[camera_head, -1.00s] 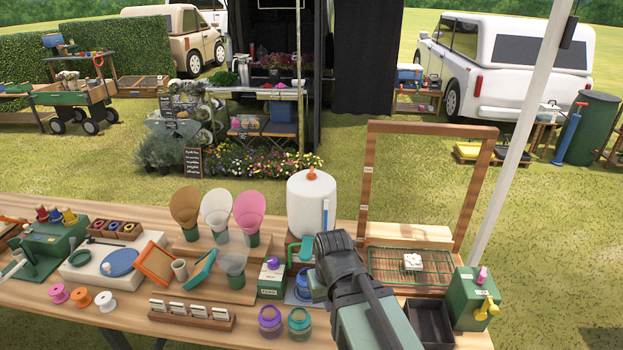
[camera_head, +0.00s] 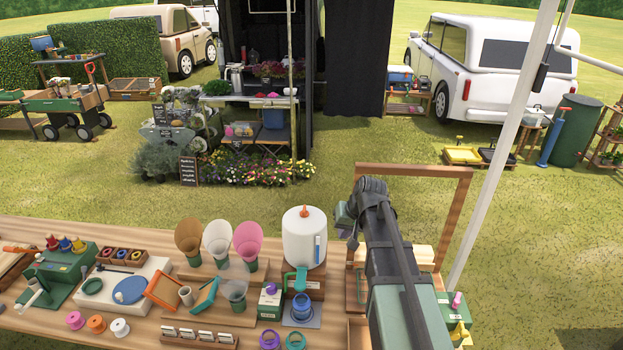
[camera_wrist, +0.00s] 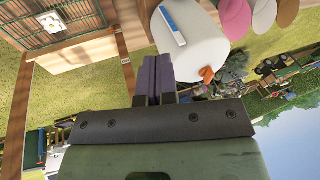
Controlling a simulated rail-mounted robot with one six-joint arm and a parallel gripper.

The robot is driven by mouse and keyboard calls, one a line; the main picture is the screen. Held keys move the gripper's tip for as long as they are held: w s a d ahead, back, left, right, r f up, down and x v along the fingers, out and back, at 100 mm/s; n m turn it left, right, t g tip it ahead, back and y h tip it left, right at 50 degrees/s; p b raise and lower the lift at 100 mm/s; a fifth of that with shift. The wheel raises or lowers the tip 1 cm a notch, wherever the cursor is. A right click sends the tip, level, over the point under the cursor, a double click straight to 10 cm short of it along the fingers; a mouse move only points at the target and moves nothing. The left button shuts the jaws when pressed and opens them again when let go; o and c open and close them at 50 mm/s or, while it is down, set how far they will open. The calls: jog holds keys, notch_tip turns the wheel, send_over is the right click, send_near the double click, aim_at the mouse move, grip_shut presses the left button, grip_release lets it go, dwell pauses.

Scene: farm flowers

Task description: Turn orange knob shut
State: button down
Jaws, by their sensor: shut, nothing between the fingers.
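A small orange knob (camera_head: 304,211) sits on top of a white tank (camera_head: 304,240) that stands on a wooden block. The knob also shows in the wrist view (camera_wrist: 206,74), to the right of my fingertips. My gripper (camera_head: 345,218) is raised just right of the tank's upper part, apart from the knob. Its purple fingers (camera_wrist: 155,75) are together and empty in the wrist view. The tank has a blue strip (camera_head: 317,249) on its side and a green tap (camera_head: 299,279) at its lower front. A blue jar (camera_head: 301,305) stands below the tap.
A wooden frame (camera_head: 457,210) stands behind and right of my arm. Cone-shaped holders (camera_head: 218,238) stand left of the tank. A green box (camera_head: 270,301) is beside the jar. The air above the tank is clear.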

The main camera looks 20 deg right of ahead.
aim_at(308, 214)
jog(key=w+d+r+t+y+b, duration=0.1)
jog(key=w+d+r+t, duration=0.2)
jog(key=w, duration=0.6)
jog(key=b+x, duration=0.2)
jog(key=x, duration=0.1)
jog(key=b+x, duration=0.3)
jog(key=a+b+x, duration=0.1)
jog(key=b+x, duration=0.2)
jog(key=shift+w+a+r, duration=0.1)
jog(key=shift+w+r, duration=0.05)
jog(key=shift+w+a+r, duration=0.1)
jog(key=shift+w+a, duration=0.2)
jog(key=shift+a, duration=0.4)
jog(key=shift+w+a+f, duration=0.1)
jog(key=shift+w+a, duration=0.2)
jog(key=shift+a, duration=0.35)
jog(key=shift+w+a+r, duration=0.1)
jog(key=shift+w+a, duration=0.2)
jog(key=shift+a, duration=0.4)
jog(key=shift+s+d, duration=0.1)
